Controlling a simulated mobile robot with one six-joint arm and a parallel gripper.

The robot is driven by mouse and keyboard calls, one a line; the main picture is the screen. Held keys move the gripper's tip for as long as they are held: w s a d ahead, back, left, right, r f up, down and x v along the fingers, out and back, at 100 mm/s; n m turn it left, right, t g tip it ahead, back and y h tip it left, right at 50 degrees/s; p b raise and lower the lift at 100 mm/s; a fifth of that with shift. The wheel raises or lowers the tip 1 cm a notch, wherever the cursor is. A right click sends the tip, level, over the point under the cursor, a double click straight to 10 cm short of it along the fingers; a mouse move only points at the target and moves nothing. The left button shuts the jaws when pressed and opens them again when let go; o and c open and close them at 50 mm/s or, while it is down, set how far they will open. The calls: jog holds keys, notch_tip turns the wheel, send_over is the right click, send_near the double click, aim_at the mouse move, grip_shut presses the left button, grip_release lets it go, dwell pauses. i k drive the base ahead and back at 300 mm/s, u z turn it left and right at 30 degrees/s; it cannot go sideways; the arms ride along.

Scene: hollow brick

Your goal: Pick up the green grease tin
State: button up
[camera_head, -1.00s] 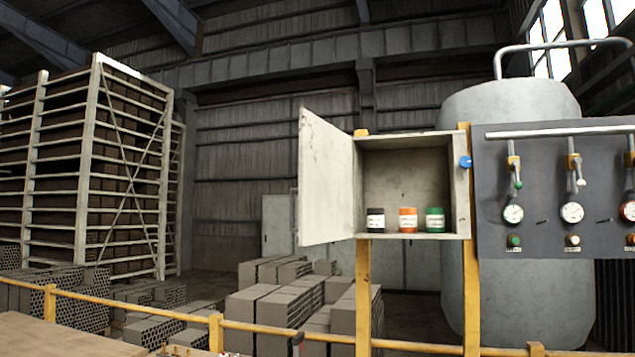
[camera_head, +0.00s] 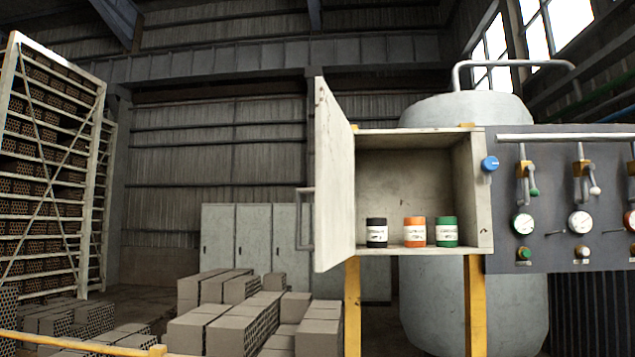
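The green grease tin (camera_head: 446,231) has a white label and stands upright on the floor of an open wall cabinet (camera_head: 423,250). It is the rightmost of three tins, close to the cabinet's right wall. An orange tin (camera_head: 414,232) stands just to its left, and a black tin (camera_head: 377,232) stands farther left. My gripper is not in view.
The cabinet door (camera_head: 334,180) stands open on the left side. A blue knob (camera_head: 489,163) sticks out at the cabinet's right edge. A gauge panel (camera_head: 560,200) with levers is at the right. Yellow posts and a yellow rail (camera_head: 90,344) stand below. Brick stacks (camera_head: 235,325) lie behind.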

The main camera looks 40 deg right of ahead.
aim_at(446, 235)
jog(key=i, duration=0.5)
jog(key=u, duration=1.55)
jog(key=k, duration=0.1)
jog(key=z, duration=3.15)
jog(key=i, duration=0.6)
jog(key=k, duration=0.15)
jog(key=z, duration=0.2)
